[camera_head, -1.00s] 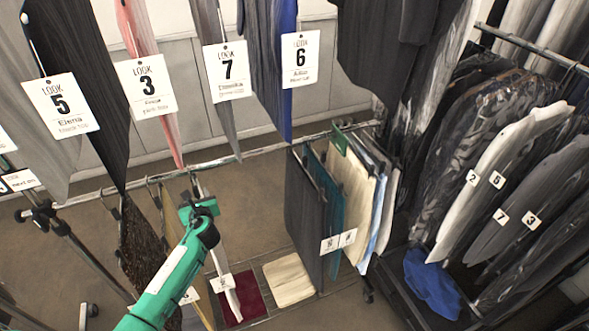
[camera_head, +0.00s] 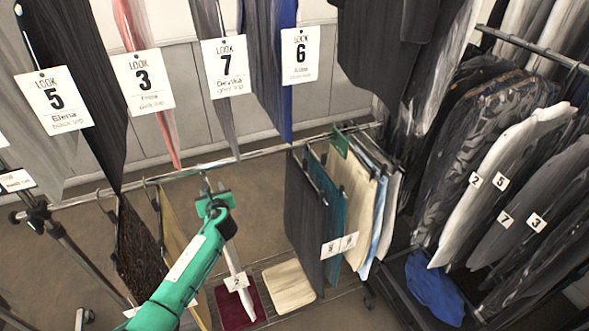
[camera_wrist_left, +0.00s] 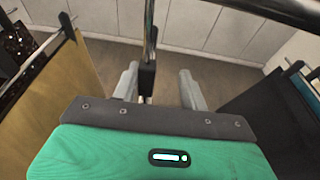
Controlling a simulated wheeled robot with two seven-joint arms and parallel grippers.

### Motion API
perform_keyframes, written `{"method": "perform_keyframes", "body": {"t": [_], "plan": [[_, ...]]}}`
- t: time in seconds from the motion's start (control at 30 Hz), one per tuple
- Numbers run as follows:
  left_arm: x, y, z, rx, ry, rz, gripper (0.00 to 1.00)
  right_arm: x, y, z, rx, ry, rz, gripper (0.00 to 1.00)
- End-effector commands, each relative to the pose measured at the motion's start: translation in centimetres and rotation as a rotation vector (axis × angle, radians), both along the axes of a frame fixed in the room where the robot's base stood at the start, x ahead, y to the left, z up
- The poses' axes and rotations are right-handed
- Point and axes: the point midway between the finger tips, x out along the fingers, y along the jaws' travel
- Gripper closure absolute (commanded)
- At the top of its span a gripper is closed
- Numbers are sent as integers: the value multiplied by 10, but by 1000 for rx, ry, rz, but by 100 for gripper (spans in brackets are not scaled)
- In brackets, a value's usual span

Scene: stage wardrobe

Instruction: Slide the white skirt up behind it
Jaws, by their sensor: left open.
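The white skirt (camera_head: 236,260) hangs nearly edge-on from the lower rail, with a "2" tag. It is apart from the mustard skirt on its left and the dark grey skirt on its right. My left gripper (camera_head: 213,196) is at its hanger, just below the rail, and its arm covers part of the skirt. In the left wrist view the open fingers (camera_wrist_left: 158,88) stand on either side of the hanger's metal stem and dark clip (camera_wrist_left: 147,78). I cannot tell whether they touch it. The skirt's cloth is hidden there. My right gripper is not in view.
On the lower rail (camera_head: 265,148), a dark sequin skirt (camera_head: 137,250) and the mustard skirt (camera_head: 176,240) hang left; the dark grey skirt (camera_head: 303,215) heads a close group right. Bare rail lies between. Long garments with LOOK tags hang above. A blue cloth (camera_head: 434,288) lies right.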

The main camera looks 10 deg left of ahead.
Motion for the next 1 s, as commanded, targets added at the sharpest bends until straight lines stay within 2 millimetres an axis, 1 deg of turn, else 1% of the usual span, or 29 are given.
{"method": "perform_keyframes", "body": {"t": [1.0], "plan": [[43, -70, -1, -1, -1, 0, 56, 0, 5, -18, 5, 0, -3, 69]]}}
